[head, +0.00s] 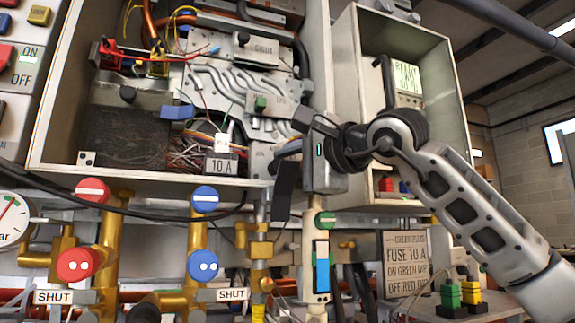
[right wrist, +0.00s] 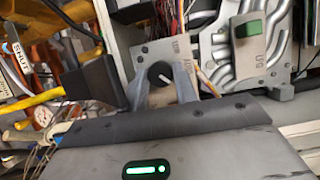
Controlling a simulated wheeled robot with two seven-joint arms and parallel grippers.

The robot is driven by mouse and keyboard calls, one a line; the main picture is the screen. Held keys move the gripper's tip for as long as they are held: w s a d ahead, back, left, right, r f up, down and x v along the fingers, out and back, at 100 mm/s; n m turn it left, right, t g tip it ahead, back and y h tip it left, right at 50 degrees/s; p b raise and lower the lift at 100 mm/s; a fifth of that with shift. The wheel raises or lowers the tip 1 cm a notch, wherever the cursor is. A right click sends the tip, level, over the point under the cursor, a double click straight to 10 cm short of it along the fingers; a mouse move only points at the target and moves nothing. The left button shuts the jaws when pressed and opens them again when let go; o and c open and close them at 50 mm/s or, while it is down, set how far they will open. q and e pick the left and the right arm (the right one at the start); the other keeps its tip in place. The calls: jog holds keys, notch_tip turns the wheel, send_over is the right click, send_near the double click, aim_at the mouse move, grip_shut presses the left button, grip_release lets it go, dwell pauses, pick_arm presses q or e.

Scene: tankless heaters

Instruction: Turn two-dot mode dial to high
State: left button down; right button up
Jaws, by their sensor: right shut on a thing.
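A round black dial (right wrist: 160,73) with a white pointer line sits on a grey plate (right wrist: 150,50) in the right wrist view. My left gripper is not in view.
A second open cabinet (head: 345,75) stands right.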

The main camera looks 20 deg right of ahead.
jog(key=o, duration=1)
jog(key=shift+f, duration=0.1)
